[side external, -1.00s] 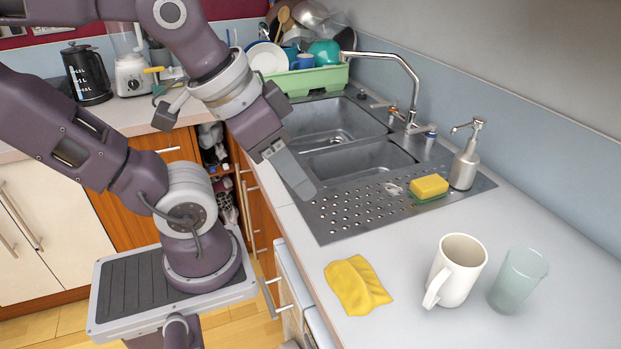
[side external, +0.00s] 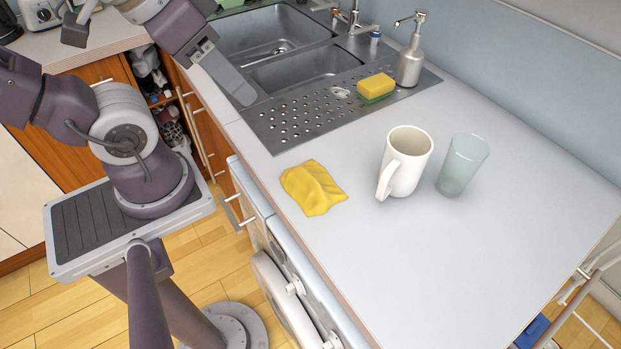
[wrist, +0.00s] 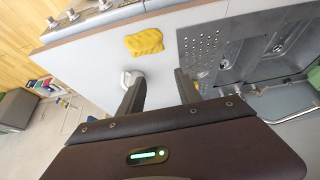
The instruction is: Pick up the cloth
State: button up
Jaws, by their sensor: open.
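The yellow cloth (side external: 313,188) lies crumpled on the white counter, near its front edge and just below the perforated drainboard. It also shows in the wrist view (wrist: 145,42), beyond the fingertips and slightly left of the gap. My gripper (side external: 238,88) hangs over the front left edge of the sink unit, up and to the left of the cloth and apart from it. In the wrist view my gripper (wrist: 160,76) has its two fingers spread with nothing held between them.
A white mug (side external: 406,160) and a clear greenish glass (side external: 462,165) stand right of the cloth. A yellow-green sponge (side external: 376,88) and a soap dispenser (side external: 411,55) sit on the drainboard (side external: 300,122). The counter's front right is bare.

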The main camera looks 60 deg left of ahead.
jog(key=o, duration=1.3)
jog(key=n+g, duration=0.6)
jog(key=n, duration=1.2)
send_over(310, 174)
jog(key=f, duration=1.4)
jog(key=shift+s+f, duration=0.3)
jog(key=shift+s, duration=0.05)
jog(key=f, duration=0.7)
jog(key=shift+w, duration=0.35)
